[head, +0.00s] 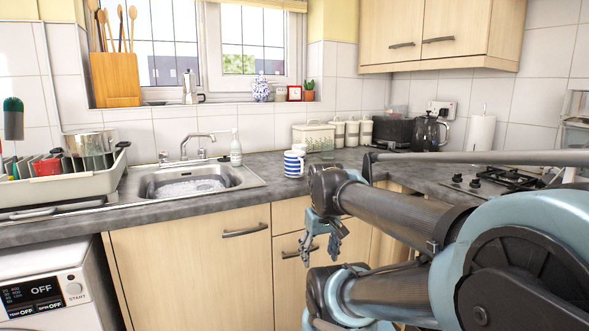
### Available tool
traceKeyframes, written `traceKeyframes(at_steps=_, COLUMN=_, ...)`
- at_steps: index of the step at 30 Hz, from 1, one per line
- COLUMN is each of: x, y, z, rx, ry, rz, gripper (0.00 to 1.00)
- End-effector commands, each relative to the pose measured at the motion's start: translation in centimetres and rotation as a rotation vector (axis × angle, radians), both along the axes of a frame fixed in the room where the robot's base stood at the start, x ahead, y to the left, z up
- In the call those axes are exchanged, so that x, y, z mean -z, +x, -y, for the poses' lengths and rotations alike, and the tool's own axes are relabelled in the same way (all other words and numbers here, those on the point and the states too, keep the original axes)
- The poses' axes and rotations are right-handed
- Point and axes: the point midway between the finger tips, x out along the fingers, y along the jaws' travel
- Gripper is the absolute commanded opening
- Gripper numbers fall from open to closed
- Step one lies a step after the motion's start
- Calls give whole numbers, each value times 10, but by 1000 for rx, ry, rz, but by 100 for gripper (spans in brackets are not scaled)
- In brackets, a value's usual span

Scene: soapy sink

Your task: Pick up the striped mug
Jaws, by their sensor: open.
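The striped mug (293,164), white with blue bands, stands upright on the grey worktop just right of the sink. A pale round shape, perhaps part of another cup, shows just behind its top right side. My gripper (320,258) is open and empty. It hangs pointing down in front of the cabinet fronts, below the worktop edge, lower than the mug and to its right in the picture. My gripper and the mug are clearly apart.
The soapy sink (195,183) with its tap (198,147) is left of the mug. A soap bottle (236,150) stands behind the sink. A cream bread bin (313,136) stands behind the mug. A dish rack (75,187) is far left. Worktop left of the mug is clear.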

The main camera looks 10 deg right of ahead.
Motion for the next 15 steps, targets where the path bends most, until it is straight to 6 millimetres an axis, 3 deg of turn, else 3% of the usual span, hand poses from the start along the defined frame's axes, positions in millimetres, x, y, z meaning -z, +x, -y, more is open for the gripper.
traceKeyframes(at_steps=6, x=-81, y=56, z=0, rx=-284, ry=-47, rz=-32, gripper=61)
traceKeyframes(at_steps=15, x=-177, y=139, z=0, rx=-701, ry=-100, rz=-75, gripper=61)
